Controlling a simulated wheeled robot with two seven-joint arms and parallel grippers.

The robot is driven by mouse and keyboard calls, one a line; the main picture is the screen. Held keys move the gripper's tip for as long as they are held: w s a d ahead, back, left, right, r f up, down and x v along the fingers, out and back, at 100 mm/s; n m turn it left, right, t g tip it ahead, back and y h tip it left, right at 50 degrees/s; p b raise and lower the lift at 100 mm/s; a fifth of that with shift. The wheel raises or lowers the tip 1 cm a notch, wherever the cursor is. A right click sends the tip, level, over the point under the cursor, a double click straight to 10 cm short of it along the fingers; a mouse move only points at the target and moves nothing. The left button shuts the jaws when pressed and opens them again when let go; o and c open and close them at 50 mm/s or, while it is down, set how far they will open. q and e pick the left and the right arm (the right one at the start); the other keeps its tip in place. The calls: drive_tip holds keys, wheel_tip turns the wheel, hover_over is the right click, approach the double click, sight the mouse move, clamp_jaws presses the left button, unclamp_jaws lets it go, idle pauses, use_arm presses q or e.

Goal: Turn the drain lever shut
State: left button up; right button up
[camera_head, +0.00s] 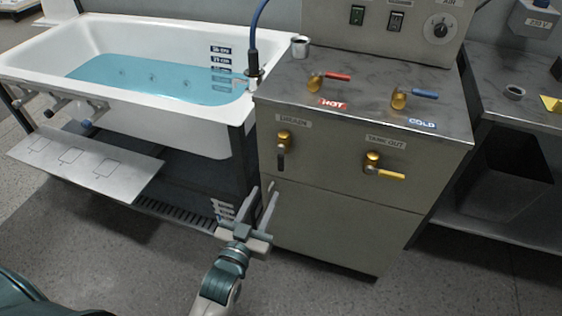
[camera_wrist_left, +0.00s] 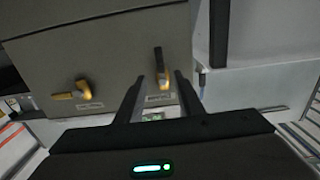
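The drain lever (camera_head: 281,158) is a black handle on a gold valve, under the DRAIN label on the front of a grey cabinet. Its handle hangs straight down. In the wrist view, which looks upside down, the drain lever (camera_wrist_left: 159,62) points up between the finger lines. My left gripper (camera_head: 262,192) is open and empty, in front of the cabinet and below the lever in the head view. In the wrist view its fingers (camera_wrist_left: 160,82) are spread on either side of the valve; I cannot tell the distance. My right gripper is not in view.
The TANK OUT valve (camera_head: 385,170) with a yellow handle sits to the right. Red HOT (camera_head: 330,78) and blue COLD (camera_head: 415,93) levers stand on the cabinet top. A white tub (camera_head: 150,30) with blue water is at left. A metal step (camera_head: 100,172) lies before it.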

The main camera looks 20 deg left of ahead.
sight(280, 164)
use_arm(q)
drive_tip(key=w, duration=1.4)
drive_tip(key=shift+d, duration=0.25)
clamp_jaws()
